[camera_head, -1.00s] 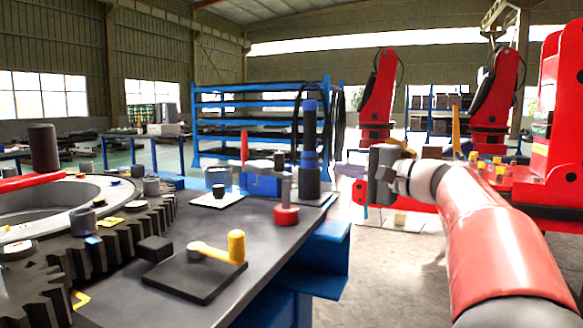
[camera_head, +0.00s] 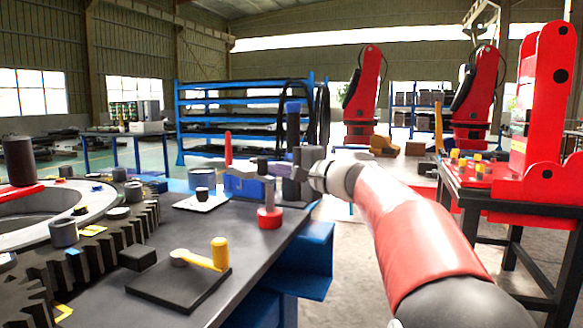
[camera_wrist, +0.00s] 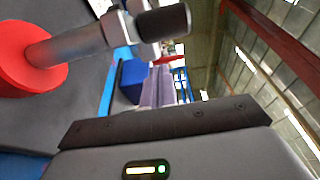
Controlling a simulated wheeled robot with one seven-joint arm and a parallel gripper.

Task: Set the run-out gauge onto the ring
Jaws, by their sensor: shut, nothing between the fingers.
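The run-out gauge, a red round base with a grey post and a dark head, stands upright on the dark bench near its right edge (camera_head: 270,216). In the wrist view the gauge (camera_wrist: 70,50) fills the upper left, its post lying sideways and ending in a dark cylinder. My gripper (camera_head: 277,170) is shut and empty, at about the height of the gauge's top and close to its right side. Whether it touches the post cannot be told. The large toothed ring (camera_head: 112,240) lies at the left, partly out of view.
On the bench stand a black plate with a yellow-handled crank (camera_head: 218,254), a black block (camera_head: 137,257) and a white pad with a small cup (camera_head: 202,200). Several small parts sit on the ring. A blue rack (camera_head: 240,110) stands behind. A red machine (camera_head: 545,110) stands at right.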

